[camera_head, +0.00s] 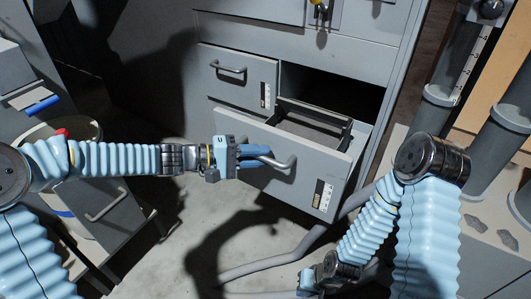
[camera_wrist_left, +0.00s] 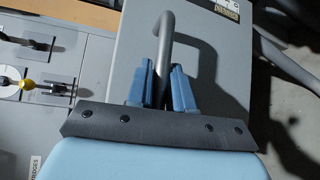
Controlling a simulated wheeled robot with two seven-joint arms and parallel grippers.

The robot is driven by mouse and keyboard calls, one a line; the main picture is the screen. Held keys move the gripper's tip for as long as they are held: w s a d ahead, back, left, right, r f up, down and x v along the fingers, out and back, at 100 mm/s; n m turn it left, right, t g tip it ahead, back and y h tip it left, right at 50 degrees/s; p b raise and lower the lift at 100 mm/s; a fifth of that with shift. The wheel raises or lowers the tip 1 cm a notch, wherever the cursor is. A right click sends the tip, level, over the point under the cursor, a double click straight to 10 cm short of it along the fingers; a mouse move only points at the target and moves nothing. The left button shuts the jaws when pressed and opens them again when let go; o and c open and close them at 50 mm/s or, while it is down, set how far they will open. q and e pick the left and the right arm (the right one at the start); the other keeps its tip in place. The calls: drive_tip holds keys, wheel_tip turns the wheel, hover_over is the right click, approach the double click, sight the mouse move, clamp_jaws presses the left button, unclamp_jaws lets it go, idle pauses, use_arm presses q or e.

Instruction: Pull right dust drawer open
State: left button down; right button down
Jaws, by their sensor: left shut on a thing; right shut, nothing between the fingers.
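The right dust drawer (camera_head: 309,166) is a grey drawer low in the cabinet. It stands pulled out part way, and its open top shows a dark-edged interior. My left gripper (camera_head: 268,161) is shut on the drawer's bar handle (camera_head: 287,165). In the left wrist view, the blue fingers (camera_wrist_left: 162,86) sit on both sides of the handle (camera_wrist_left: 165,38), in front of the grey drawer front (camera_wrist_left: 211,75). My right gripper (camera_head: 309,278) is low in the head view, away from the drawer, partly cut off by the frame edge.
The left dust drawer (camera_head: 236,82) beside it is closed. The grey cabinet (camera_head: 345,50) rises behind. A grey hose (camera_head: 262,268) lies on the floor below the drawer. Pipes (camera_head: 497,140) stand at the right. A bin (camera_head: 62,137) and another handled drawer (camera_head: 105,205) are at the left.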

use_arm(q)
drive_tip(key=shift+s+a, duration=0.4)
drive_tip(key=shift+s, duration=0.1)
drive_tip(key=c, duration=1.1)
unclamp_jaws()
drive_tip(key=p+v, duration=0.1)
drive_tip(key=v, duration=1.2)
drive_tip(key=shift+a, duration=0.35)
drive_tip(key=shift+s, duration=0.1)
